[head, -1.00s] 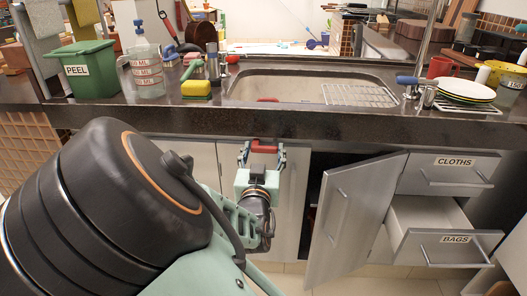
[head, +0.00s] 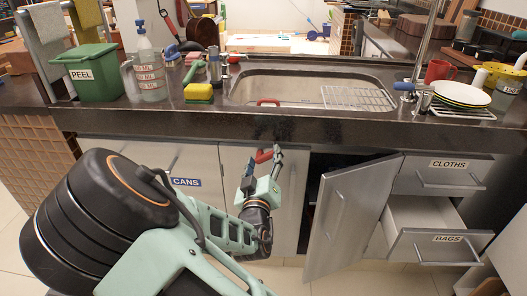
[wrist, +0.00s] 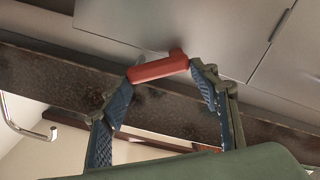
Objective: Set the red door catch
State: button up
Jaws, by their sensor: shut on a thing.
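The red door catch (head: 264,155) is on the upper part of the grey cabinet door below the sink, under the counter edge. In the head view it is small and tilted. In the wrist view the red catch (wrist: 158,69) spans the gap between the two blue-padded fingertips. My gripper (head: 263,161) is shut on it, with a finger at each end; the gripper also shows in the wrist view (wrist: 160,75). The gripper leans to the right and partly hides the door.
The cabinet door (head: 345,215) to the right stands open, and the drawer labelled BAGS (head: 445,246) is pulled out. The dark counter edge (head: 250,127) overhangs the catch. A sink (head: 290,82), a green PEEL bin (head: 97,73) and bottles stand above.

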jog(key=n+p, duration=0.1)
jog(key=n, duration=0.1)
jog(key=n+p, duration=0.1)
jog(key=f+n, duration=0.1)
jog(key=n, duration=0.1)
jog(key=shift+d+n+p, duration=0.3)
jog(key=shift+d+p, duration=0.05)
jog(key=shift+p, duration=0.05)
jog(key=n, duration=0.1)
jog(key=n+p, duration=0.1)
jog(key=n, duration=0.1)
jog(key=d+f+n, duration=0.1)
jog(key=n, duration=0.1)
jog(key=shift+p, duration=0.4)
jog(key=shift+d+n, duration=0.1)
jog(key=shift+n, duration=0.3)
jog(key=o, duration=1.2)
jog(key=shift+c, duration=0.2)
jog(key=s, duration=1.2)
jog(key=shift+a, duration=0.2)
